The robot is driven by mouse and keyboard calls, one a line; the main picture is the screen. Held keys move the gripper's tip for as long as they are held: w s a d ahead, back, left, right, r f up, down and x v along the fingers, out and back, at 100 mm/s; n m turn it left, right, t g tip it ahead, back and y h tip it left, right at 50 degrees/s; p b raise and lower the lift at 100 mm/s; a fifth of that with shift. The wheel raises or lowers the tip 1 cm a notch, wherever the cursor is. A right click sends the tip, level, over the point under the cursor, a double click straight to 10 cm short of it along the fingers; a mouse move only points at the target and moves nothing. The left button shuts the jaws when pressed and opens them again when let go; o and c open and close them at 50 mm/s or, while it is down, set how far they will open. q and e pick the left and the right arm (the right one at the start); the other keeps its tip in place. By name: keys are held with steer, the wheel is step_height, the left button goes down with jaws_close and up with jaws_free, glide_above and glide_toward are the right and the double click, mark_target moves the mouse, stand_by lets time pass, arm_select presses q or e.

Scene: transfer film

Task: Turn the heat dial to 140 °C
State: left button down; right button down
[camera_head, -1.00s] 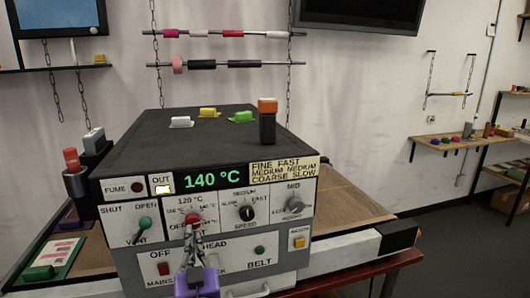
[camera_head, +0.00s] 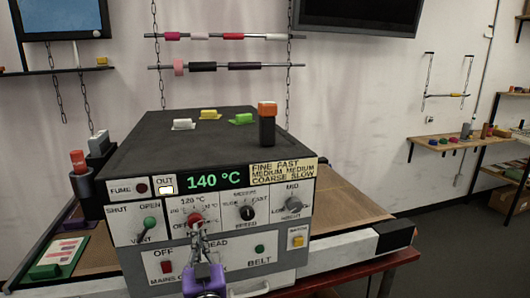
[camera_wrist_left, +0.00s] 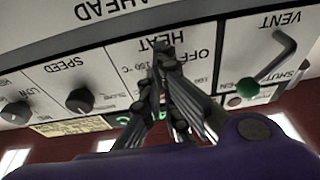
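The red heat dial (camera_head: 195,219) is on the front panel of the dryer (camera_head: 210,230), between the vent lever and the speed knob. The green display (camera_head: 202,181) above it reads 140 °C. My left gripper (camera_head: 198,238) is in front of the panel, its fingertips just below the dial in the head view. In the left wrist view the two fingers (camera_wrist_left: 164,58) come together over the HEAT label, with nothing seen between them. They hide the dial there, so contact with it cannot be told. My right gripper is out of view.
The green-tipped vent lever (camera_head: 149,223) is left of the dial, and the black speed knob (camera_head: 247,213) is right of it. The red mains switch (camera_head: 167,266) and green belt button (camera_head: 259,249) are below. A black post with an orange top (camera_head: 267,122) stands on the dryer.

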arm_select(q)
steer(key=shift+w+d, duration=0.1)
stand_by(0.3)
steer(key=s+d, duration=0.1)
steer(key=s, duration=0.4)
steer(key=shift+s+d+f, duration=0.35)
steer(key=shift+f, duration=0.1)
